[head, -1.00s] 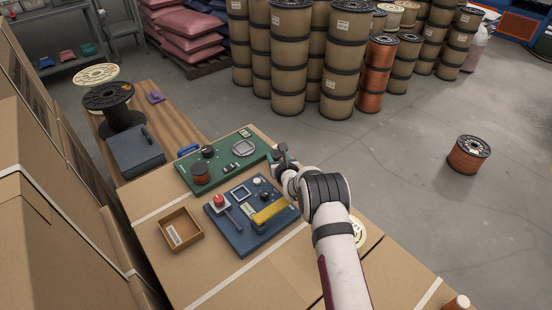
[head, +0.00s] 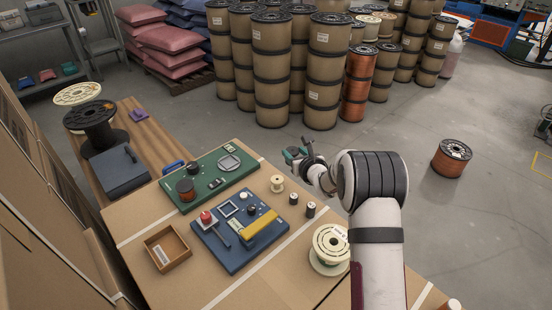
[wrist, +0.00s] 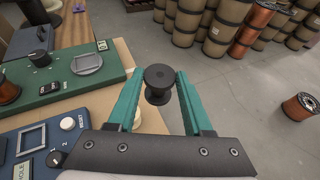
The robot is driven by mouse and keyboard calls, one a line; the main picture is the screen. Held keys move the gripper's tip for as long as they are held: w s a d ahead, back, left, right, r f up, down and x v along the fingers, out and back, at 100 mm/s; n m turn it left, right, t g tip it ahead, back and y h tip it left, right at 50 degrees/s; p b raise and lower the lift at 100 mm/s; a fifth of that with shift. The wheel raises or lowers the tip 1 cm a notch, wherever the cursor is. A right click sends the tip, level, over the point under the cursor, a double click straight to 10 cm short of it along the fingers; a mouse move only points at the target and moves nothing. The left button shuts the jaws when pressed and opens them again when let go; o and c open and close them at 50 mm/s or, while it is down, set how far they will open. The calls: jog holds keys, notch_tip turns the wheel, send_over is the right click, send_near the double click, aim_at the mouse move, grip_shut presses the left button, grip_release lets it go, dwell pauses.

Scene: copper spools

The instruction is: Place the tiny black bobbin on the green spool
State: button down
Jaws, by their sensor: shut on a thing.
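My gripper (head: 294,154) is raised above the far right edge of the cardboard-topped surface, with its teal fingers pointing away from the arm. In the wrist view, the fingers (wrist: 157,85) are shut on a tiny black bobbin (wrist: 158,78), which sits between their tips with its round flange facing the camera. In the head view the bobbin is too small to make out clearly. I cannot make out a green spool in either view.
A green panel (head: 211,193) and a blue panel (head: 223,255) lie on the cardboard (head: 290,265). Right of them stand a small cream spool (head: 277,184), two tiny dark spools (head: 293,198) (head: 311,210) and a larger cream spool (head: 330,247). An open box (head: 152,240) is at left.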

jog(key=s+d+r+n+y, duration=0.1)
jog(key=s+d+r, duration=0.3)
jog(key=d, duration=0.4)
jog(key=s+d+r, duration=0.3)
jog(key=s+d, duration=0.2)
jog(key=d, duration=0.3)
jog(key=s+d+r+n+g+y, duration=0.15)
jog(key=s+d, duration=0.25)
jog(key=s, duration=0.5)
jog(key=s+r+n+g+y, duration=0.1)
jog(key=s+r+n+y, duration=0.1)
jog(key=s, duration=1.2)
send_over(340, 248)
jog(key=f, duration=0.7)
jog(key=shift+s+d, duration=0.2)
jog(key=shift+s, duration=0.05)
jog(key=f, duration=0.4)
jog(key=shift+w+a, duration=0.2)
jog(key=shift+w, duration=0.05)
jog(key=shift+f, duration=0.2)
jog(key=shift+f, duration=0.1)
